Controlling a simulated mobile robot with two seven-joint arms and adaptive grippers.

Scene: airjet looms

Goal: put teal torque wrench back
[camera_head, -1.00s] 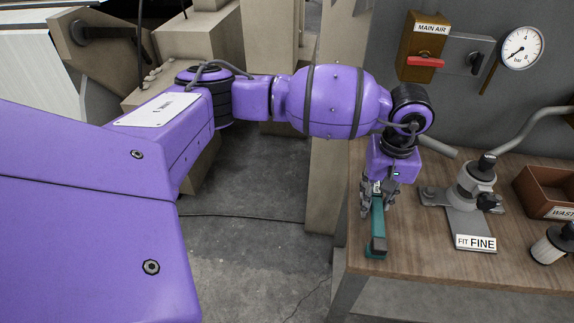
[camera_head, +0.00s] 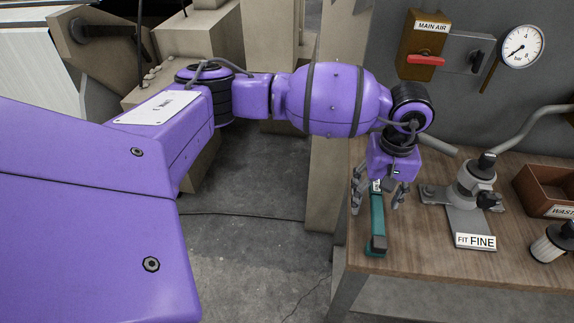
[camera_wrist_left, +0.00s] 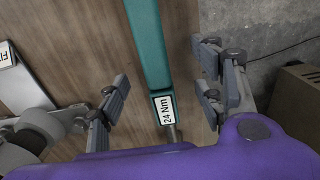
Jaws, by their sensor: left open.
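The teal torque wrench (camera_head: 377,220) lies on the wooden bench (camera_head: 425,262) near its left edge, below my left gripper (camera_head: 379,200). In the left wrist view the wrench (camera_wrist_left: 148,45) runs down between the spread fingers, with a white "24 Nm" label (camera_wrist_left: 166,109) at its near end. My left gripper (camera_wrist_left: 168,95) is open, with a finger on each side of the wrench and visible gaps between. My right gripper is not in view.
A clamp-like fitting on a plate marked "FIT FINE" (camera_head: 475,241) stands right of the wrench. Further right are a brown waste bin (camera_head: 545,190) and a filter (camera_head: 553,243). A main air box (camera_head: 424,45) and gauge (camera_head: 522,47) are on the wall behind.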

